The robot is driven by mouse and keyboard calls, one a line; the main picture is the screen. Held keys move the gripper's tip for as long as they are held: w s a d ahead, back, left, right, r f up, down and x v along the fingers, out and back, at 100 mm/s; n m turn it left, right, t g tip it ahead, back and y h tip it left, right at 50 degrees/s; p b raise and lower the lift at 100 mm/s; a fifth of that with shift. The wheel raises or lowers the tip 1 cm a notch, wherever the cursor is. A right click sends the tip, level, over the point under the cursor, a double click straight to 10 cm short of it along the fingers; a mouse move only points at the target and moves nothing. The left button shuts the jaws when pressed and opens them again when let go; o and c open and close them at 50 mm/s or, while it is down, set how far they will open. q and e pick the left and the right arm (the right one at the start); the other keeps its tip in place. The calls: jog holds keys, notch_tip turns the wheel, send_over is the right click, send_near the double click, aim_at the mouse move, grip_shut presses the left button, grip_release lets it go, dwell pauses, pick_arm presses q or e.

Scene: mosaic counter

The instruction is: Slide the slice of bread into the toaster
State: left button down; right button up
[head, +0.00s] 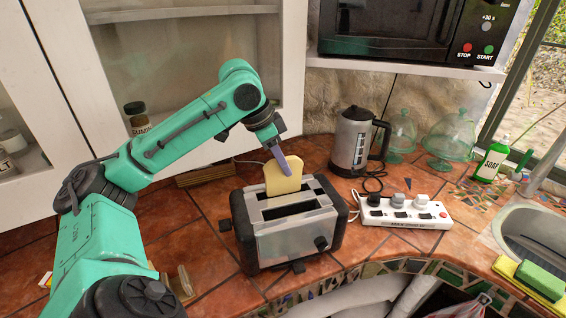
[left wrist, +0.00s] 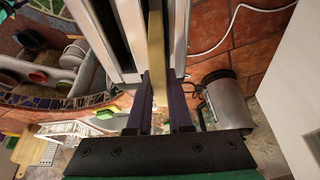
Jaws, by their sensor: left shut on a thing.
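The pale yellow slice of bread (head: 283,180) stands upright at the rear slot of the toaster, its lower part hidden in the slot. The silver and black toaster (head: 290,240) sits on the tiled counter, and its front slot is empty. My left gripper (head: 284,163) is shut on the top edge of the bread from above. In the left wrist view the bread (left wrist: 156,60) shows edge-on between the two fingers, with the toaster's metal top (left wrist: 122,35) beside it. My right gripper is not in view.
A kettle (head: 352,140) stands behind the toaster to the right. A white power strip (head: 405,212) lies right of the toaster. Glass domes (head: 452,138), a green soap bottle (head: 491,158) and the sink (head: 540,235) are farther right. A microwave (head: 410,28) sits on a shelf above.

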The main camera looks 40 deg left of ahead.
pick_arm(q)
jog(key=shift+f+b, duration=0.85)
jog(key=shift+f, duration=0.25)
jog(key=c, duration=1)
grip_release()
jog(key=o, duration=0.5)
jog(key=shift+o, duration=0.2)
jog(key=shift+r, duration=0.1)
